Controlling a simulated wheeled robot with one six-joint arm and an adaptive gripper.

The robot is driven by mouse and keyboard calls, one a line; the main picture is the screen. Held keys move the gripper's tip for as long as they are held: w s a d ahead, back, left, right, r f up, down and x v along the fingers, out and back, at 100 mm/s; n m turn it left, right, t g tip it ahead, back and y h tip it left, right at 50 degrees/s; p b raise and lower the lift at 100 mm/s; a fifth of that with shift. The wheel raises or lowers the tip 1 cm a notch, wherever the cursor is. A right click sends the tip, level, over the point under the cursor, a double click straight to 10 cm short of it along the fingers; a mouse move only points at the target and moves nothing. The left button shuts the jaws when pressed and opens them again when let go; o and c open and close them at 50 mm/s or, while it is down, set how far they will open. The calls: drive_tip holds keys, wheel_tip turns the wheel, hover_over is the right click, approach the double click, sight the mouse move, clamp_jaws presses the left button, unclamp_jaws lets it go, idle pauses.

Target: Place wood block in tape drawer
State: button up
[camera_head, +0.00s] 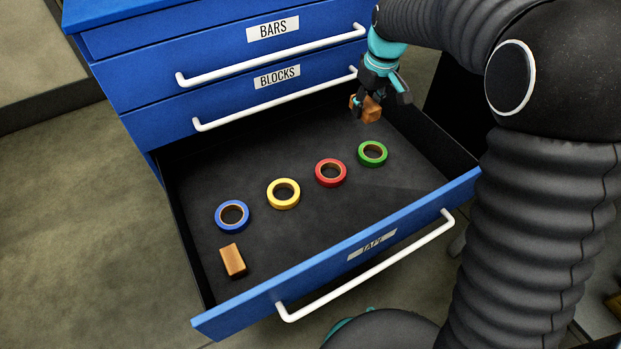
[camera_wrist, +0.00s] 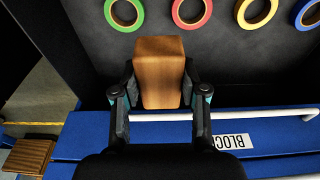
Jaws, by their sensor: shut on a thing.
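My gripper (camera_head: 383,93) is shut on a brown wood block (camera_head: 367,109), held above the back right part of the open tape drawer (camera_head: 375,246). In the wrist view the wood block (camera_wrist: 159,72) sits between the two fingers of my gripper (camera_wrist: 160,88). A second wood block (camera_head: 232,260) lies in the drawer at its front left. The drawer has a dark floor, a blue front with a TAPE label and a white handle.
Blue (camera_head: 233,216), yellow (camera_head: 283,194), red (camera_head: 331,173) and green (camera_head: 373,153) tape rolls lie in a diagonal row in the drawer. The BLOCKS drawer (camera_head: 240,100) and BARS drawer (camera_head: 220,50) above are shut. Drawer floor between the rolls and the front is clear.

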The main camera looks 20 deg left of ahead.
wheel_tip(320, 180, down, 8)
drive_tip(key=b, duration=0.7)
drive_tip(key=shift+s+d+f+b, duration=0.1)
drive_tip(key=shift+d+f+b, duration=0.6)
drive_tip(key=shift+d+f, duration=2.15)
drive_tip(key=shift+s+d+f+b, duration=0.1)
drive_tip(key=shift+d+f+b, duration=0.6)
drive_tip(key=shift+d+f, duration=2.15)
drive_tip(key=shift+d+r, duration=0.15)
drive_tip(key=shift+r, duration=0.05)
drive_tip(key=shift+f, duration=0.35)
drive_tip(key=shift+f+b, duration=0.25)
drive_tip(key=shift+b, duration=0.15)
drive_tip(key=o, duration=1.1)
drive_tip(key=shift+o, duration=0.2)
drive_tip(key=shift+r, duration=0.15)
